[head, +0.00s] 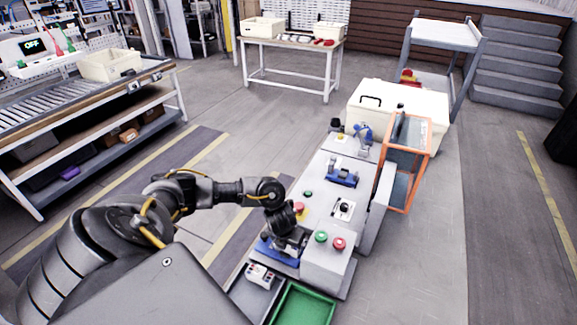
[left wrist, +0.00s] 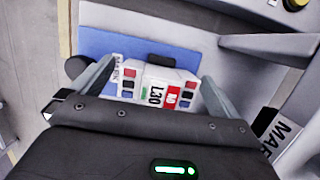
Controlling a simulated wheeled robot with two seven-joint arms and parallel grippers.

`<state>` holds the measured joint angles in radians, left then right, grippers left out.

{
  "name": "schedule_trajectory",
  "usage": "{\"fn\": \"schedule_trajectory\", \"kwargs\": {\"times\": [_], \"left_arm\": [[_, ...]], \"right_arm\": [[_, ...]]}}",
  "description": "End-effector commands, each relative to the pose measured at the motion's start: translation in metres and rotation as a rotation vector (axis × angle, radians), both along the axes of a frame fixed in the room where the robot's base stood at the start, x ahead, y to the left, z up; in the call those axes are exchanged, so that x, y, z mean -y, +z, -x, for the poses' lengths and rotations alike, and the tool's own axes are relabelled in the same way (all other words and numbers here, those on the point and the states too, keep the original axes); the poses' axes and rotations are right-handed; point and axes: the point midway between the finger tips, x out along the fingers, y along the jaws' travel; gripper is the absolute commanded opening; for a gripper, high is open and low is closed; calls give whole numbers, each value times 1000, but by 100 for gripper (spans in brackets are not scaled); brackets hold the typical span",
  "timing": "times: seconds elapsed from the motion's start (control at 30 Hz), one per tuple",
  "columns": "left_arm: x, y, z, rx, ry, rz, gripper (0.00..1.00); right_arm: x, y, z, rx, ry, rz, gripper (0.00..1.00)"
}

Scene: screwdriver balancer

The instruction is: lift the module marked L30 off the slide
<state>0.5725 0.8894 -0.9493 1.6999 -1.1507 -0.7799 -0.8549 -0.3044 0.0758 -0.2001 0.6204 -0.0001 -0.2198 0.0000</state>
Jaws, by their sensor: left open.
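The module marked L30 (left wrist: 157,95) is white with coloured blocks and a black knob on its far edge. It sits on the blue slide (left wrist: 112,45) in the left wrist view. My left gripper (left wrist: 155,85) is open, with one finger on each side of the module; whether either finger touches it I cannot tell. In the head view my left gripper (head: 288,245) is low over the near end of the machine and hides most of the module there. Part of the blue slide (head: 266,248) shows beside it. My right gripper is in neither view.
A grey tray with another white module (head: 261,275) and a green tray (head: 303,306) lie in front. A box with green and red buttons (head: 329,258) stands just right of the gripper. An orange-framed guard (head: 408,160) rises farther along the machine.

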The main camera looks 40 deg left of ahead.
Motion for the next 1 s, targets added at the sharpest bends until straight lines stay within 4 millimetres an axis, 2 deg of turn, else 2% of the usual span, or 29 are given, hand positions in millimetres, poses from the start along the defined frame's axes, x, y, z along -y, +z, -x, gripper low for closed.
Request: {"fn": "schedule_trajectory", "kwargs": {"times": [0.3,0.73,1.0], "left_arm": [[-1,-6,-1,0,-1,0,99],[-1,-5,-1,0,-1,0,42],[-1,-4,-2,2,0,-1,41]], "right_arm": [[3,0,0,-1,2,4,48],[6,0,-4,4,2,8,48],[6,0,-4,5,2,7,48]]}}
